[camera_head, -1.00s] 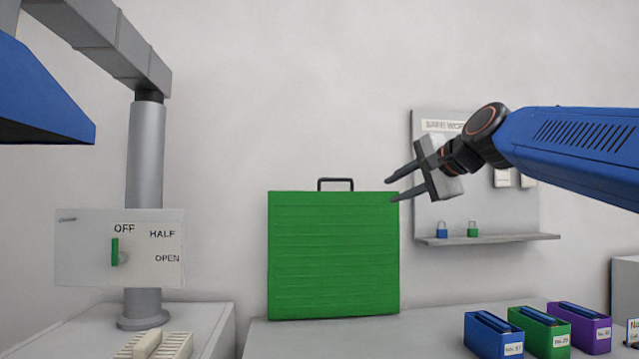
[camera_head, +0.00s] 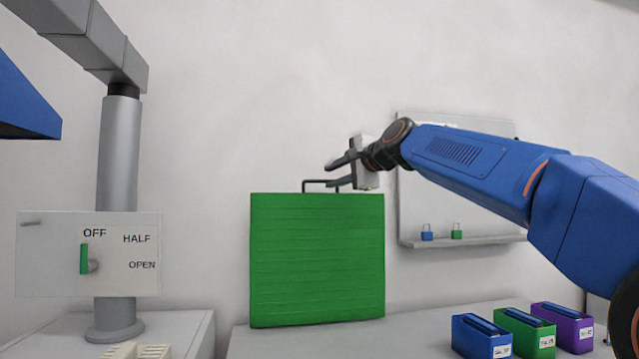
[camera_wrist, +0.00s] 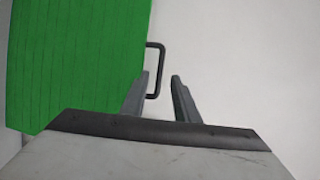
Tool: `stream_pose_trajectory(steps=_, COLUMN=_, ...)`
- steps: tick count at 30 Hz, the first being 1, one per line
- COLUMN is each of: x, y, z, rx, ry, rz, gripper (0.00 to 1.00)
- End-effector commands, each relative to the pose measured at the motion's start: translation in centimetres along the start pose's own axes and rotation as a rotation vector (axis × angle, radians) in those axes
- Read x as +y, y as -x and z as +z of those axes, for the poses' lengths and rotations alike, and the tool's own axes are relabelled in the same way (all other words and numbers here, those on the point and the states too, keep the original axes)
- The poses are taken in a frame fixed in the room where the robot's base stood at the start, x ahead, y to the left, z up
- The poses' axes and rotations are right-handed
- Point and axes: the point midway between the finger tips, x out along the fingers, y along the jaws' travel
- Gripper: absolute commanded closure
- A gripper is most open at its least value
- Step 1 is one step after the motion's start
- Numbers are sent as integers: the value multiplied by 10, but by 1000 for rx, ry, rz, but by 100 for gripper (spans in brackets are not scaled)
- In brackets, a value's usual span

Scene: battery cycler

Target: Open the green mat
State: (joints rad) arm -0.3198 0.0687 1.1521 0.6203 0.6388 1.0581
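The green mat (camera_head: 317,262) stands upright on the table against the wall, a square ribbed panel with a dark handle (camera_head: 304,184) on its top edge. In the wrist view the mat (camera_wrist: 75,60) fills the upper left, and its handle (camera_wrist: 162,66) sticks out from its edge. My gripper (camera_head: 336,172) is at the right part of the handle, above the mat's top edge. In the wrist view its fingers (camera_wrist: 160,84) are apart, with the handle's outer bar between or just beyond the tips. I cannot tell whether they touch it.
A switch panel (camera_head: 60,275) marked OFF, HALF and OPEN is on a grey post (camera_head: 118,170) at left. Blue (camera_head: 480,338), green (camera_head: 527,330) and purple (camera_head: 563,322) boxes stand at front right. A shelf (camera_head: 470,241) with two padlocks is behind my arm.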

Motion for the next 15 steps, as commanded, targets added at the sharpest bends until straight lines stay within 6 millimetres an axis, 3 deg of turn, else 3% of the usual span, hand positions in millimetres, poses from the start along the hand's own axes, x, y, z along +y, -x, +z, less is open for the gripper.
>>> stream_pose_trajectory(steps=6, x=0, y=-38, z=0, rx=0, ry=0, rz=0, gripper=72)
stream_pose_trajectory(steps=15, x=0, y=-67, z=0, rx=0, ry=0, rz=-1, gripper=72)
